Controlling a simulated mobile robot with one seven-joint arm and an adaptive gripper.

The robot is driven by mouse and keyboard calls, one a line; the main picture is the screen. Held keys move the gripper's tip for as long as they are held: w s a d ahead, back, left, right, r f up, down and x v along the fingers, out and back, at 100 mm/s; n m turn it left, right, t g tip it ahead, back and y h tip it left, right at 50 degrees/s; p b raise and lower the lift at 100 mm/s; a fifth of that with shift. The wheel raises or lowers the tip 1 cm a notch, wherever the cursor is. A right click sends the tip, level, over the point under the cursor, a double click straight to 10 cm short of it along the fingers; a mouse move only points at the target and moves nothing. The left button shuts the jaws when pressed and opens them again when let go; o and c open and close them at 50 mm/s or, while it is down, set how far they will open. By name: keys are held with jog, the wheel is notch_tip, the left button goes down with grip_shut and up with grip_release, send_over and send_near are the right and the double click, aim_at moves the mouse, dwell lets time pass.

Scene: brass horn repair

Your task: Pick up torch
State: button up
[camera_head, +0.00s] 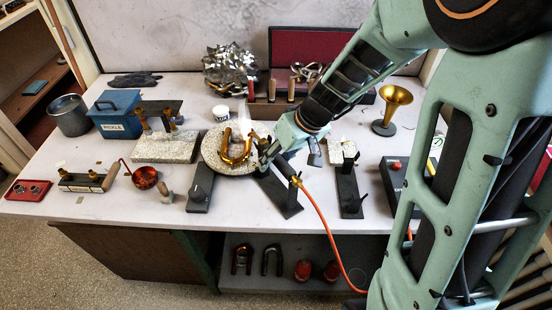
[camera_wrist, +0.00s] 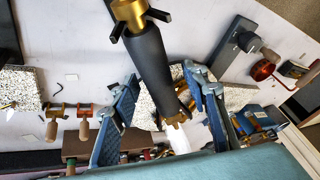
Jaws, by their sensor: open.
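The torch has a dark tapered handle, a brass end with a black knob, and a brass tip. It fills the middle of the wrist view (camera_wrist: 150,65), with a whitish streak past its tip. In the head view the torch (camera_head: 283,166) lies over a dark stand (camera_head: 287,203), and an orange hose (camera_head: 322,222) runs from its near end. My gripper (camera_wrist: 162,78) is open, its blue fingers on either side of the torch's front part. Contact cannot be told. In the head view my gripper (camera_head: 290,150) is above the torch and hides part of it.
A round speckled slab (camera_head: 218,165) with brass U-shaped tubes (camera_head: 236,147) lies just left of my gripper. Another dark stand (camera_head: 349,190) is at right, near a brass bell (camera_head: 391,105). A red-lined case (camera_head: 300,48) stands behind. The hose hangs over the table's front edge.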

dwell(0.4)
grip_shut()
jog(key=shift+r, duration=0.1)
dwell(0.3)
